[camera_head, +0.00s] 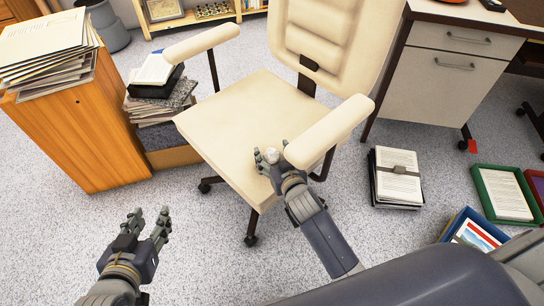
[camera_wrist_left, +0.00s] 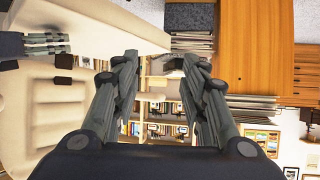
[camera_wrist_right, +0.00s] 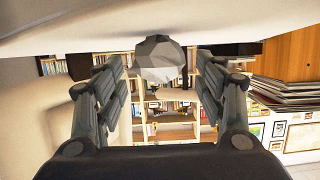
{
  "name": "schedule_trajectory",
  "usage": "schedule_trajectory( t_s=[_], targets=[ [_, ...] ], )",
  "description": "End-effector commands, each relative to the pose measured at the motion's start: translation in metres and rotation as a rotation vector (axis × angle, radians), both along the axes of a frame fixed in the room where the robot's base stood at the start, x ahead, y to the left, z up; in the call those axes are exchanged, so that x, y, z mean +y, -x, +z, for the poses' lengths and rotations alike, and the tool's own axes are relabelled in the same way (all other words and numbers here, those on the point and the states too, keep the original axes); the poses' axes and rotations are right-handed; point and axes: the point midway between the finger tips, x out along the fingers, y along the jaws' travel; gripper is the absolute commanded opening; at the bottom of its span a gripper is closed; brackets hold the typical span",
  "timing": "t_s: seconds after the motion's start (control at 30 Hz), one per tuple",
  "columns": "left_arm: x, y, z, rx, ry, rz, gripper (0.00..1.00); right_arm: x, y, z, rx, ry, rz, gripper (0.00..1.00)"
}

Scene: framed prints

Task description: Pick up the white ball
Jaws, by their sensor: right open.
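The white ball (camera_head: 272,154) rests on the cream seat (camera_head: 235,110) of the office chair, near its right front part. In the right wrist view the ball (camera_wrist_right: 160,57) is faceted and greyish white, centred between the spread fingertips. My right gripper (camera_head: 271,159) is open at the ball, a finger on either side. A gap shows on both sides, so it does not grip the ball. My left gripper (camera_head: 148,220) is open and empty above the floor, left of the chair. Its fingers also stand apart in the left wrist view (camera_wrist_left: 160,62).
The chair's right armrest (camera_head: 330,132) is close to my right gripper. A wooden cabinet (camera_head: 85,130) with stacked papers stands at the left. A white drawer unit (camera_head: 445,90) stands at the right. Framed prints (camera_head: 505,193) and a paper stack (camera_head: 397,178) lie on the floor.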

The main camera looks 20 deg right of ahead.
Motion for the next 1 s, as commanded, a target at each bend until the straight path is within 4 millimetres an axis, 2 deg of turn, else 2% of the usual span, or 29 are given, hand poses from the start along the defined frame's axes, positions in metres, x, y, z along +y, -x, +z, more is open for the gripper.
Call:
schedule_trajectory(
  t_s=[0.2, 0.47, 0.67, 1.0],
  targets=[
    [-0.006, -0.012, 0.017, -0.099, 0.024, -0.007, 0.40, 0.000, -0.011, -0.004, 0.001, 0.001, 0.000, 0.64],
    [-0.006, -0.013, 0.019, -0.108, 0.026, -0.008, 0.40, 0.001, -0.012, -0.004, 0.001, 0.001, 0.001, 0.64],
    [-0.006, -0.013, 0.019, -0.107, 0.026, -0.008, 0.40, 0.001, -0.012, -0.004, 0.000, 0.001, 0.001, 0.33],
    [-0.006, -0.013, 0.018, -0.106, 0.026, -0.008, 0.40, 0.001, -0.012, -0.004, 0.000, 0.000, 0.001, 0.31]
  ],
)
